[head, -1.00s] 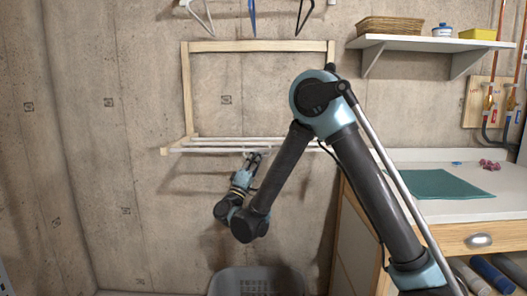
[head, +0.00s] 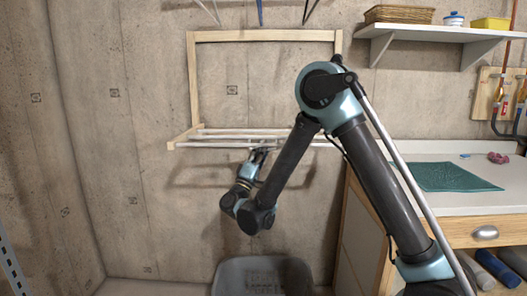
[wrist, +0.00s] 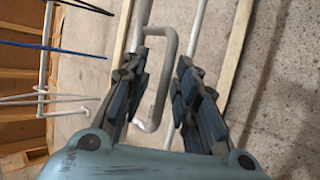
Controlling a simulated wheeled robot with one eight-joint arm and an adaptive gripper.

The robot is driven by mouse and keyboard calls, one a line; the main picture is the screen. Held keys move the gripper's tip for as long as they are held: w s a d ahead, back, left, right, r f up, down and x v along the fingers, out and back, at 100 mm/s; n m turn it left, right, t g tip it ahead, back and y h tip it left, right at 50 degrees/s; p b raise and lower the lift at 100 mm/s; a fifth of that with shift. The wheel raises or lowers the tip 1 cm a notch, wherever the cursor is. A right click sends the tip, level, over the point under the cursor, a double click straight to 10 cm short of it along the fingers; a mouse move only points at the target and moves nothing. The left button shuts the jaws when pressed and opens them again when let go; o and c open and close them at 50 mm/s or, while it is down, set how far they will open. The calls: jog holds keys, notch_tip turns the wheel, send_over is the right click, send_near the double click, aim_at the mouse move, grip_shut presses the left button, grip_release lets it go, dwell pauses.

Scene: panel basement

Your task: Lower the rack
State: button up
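The rack (head: 193,85) is a pale wooden frame on the concrete wall, with several white rods standing out from its lower part. In the wrist view a pale wooden bar of it (wrist: 231,55) runs along the right. My gripper (head: 262,153) is just below the front rods, near their middle, pointing up. In the wrist view my gripper (wrist: 160,85) has its two dark fingers apart.
A grey basket (head: 230,276) stands on the floor below. At right is a counter (head: 400,157) with a green mat (head: 455,177). A white shelf (head: 440,33) with a wicker basket (head: 399,14) is above. The wall left of the rack is bare.

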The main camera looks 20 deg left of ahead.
jog(key=v, duration=1.2)
dwell(0.3)
